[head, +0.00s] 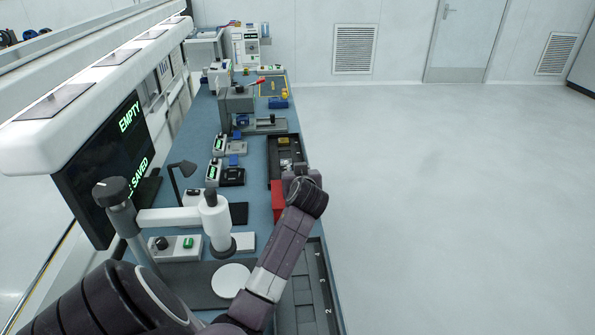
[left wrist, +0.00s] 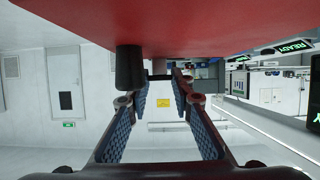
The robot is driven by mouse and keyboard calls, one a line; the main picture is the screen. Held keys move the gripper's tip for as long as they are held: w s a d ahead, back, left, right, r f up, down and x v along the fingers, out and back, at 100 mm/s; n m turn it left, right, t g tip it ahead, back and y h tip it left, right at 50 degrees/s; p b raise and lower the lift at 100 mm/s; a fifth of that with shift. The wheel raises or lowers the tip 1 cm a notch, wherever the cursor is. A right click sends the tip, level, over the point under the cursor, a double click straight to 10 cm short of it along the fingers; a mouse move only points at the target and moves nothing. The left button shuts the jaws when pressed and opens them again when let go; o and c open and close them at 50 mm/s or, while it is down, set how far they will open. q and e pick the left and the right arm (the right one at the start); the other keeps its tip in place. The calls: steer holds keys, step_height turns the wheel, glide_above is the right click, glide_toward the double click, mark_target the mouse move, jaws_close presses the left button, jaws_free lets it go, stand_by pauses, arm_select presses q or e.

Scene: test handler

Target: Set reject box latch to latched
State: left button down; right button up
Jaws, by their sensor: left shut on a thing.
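The red reject box (head: 277,201) stands at the bench's right edge in the head view, partly covered by my left arm. In the left wrist view its red surface (left wrist: 220,25) fills the top. A black cylindrical knob (left wrist: 130,66) and a small dark latch piece (left wrist: 158,69) stick out below the red surface. My left gripper (left wrist: 163,84) has its blue-padded fingers on either side of the small latch piece and is shut on it. The exact contact and the latch's setting cannot be made out. My right gripper is not in view.
A black tray (head: 270,165) lies beyond the red box. A numbered dark rack (head: 325,300) is at the near right edge. A microscope-like stand (head: 216,225) and a lamp (head: 180,178) stand left of my arm. The floor (head: 430,200) on the right is clear.

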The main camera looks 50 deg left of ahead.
arm_select(q)
steer(key=c, duration=1.7)
jaws_free()
steer(key=shift+s+d+r, duration=0.2)
steer(key=shift+s+d, duration=0.15)
steer(key=shift+d, duration=0.1)
steer(key=v, duration=1)
steer(key=shift+s+d+r, duration=0.1)
steer(key=shift+s+d, duration=0.15)
steer(key=shift+s, duration=0.05)
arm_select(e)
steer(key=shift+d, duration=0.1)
